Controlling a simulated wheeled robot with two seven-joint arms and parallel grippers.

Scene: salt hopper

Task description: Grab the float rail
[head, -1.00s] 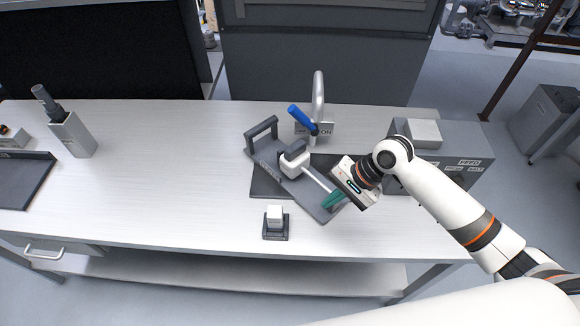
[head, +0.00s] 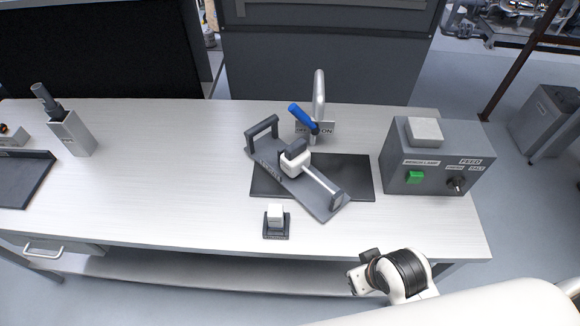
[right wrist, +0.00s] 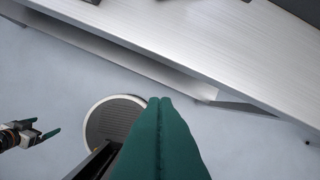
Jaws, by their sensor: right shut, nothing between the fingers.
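The float rail, as I take it, is the long grey plate (head: 290,182) lying diagonally on the table. It has an upright grey handle (head: 262,128) at its far left end, a white block with a dark top (head: 295,161) in its middle, and a light rod running to a post (head: 336,200) at the near right end. My right gripper's green fingers are together and empty in the right wrist view (right wrist: 160,103), beyond the table's front edge and apart from the rail. My left gripper (right wrist: 47,126) shows small at the left there, its green fingers spread.
A dark mat (head: 355,175) lies partly under the rail. Behind stands a blue-handled tap (head: 319,95). A grey control box (head: 437,158) with a green button is right. A white cube on a dark base (head: 275,218) sits in front. The table's left middle is clear.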

